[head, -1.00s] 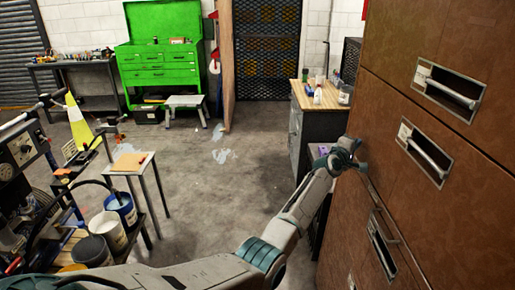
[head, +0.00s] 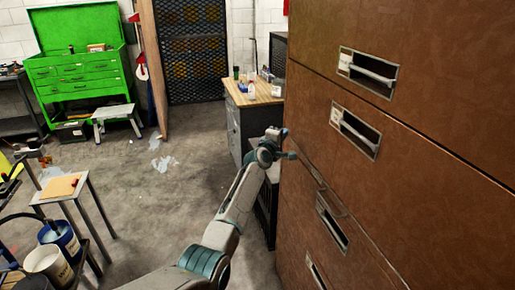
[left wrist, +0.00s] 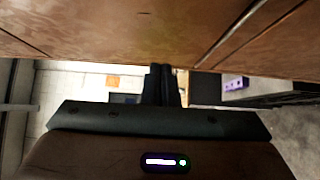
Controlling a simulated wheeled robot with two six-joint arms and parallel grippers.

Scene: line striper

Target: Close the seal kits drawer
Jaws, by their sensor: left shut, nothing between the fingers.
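A tall brown drawer cabinet (head: 400,165) fills the right of the head view, with several recessed metal handles, each with a small label. The labels are too small to read, so I cannot tell which drawer is marked seal kits. The third drawer down in view, around its handle (head: 333,222), shows a thin ledge along its top edge and may stand slightly out. My left gripper (head: 290,155) is at the cabinet's left front edge, near that ledge. In the left wrist view its fingers (left wrist: 162,84) are shut and empty, close to the brown front (left wrist: 120,30); contact is unclear.
A workbench with a wooden top (head: 255,92) stands behind my left gripper. A green tool chest (head: 80,70), a grey step stool (head: 115,115) and a small side table (head: 62,187) are to the left. The concrete floor (head: 160,200) between is mostly clear.

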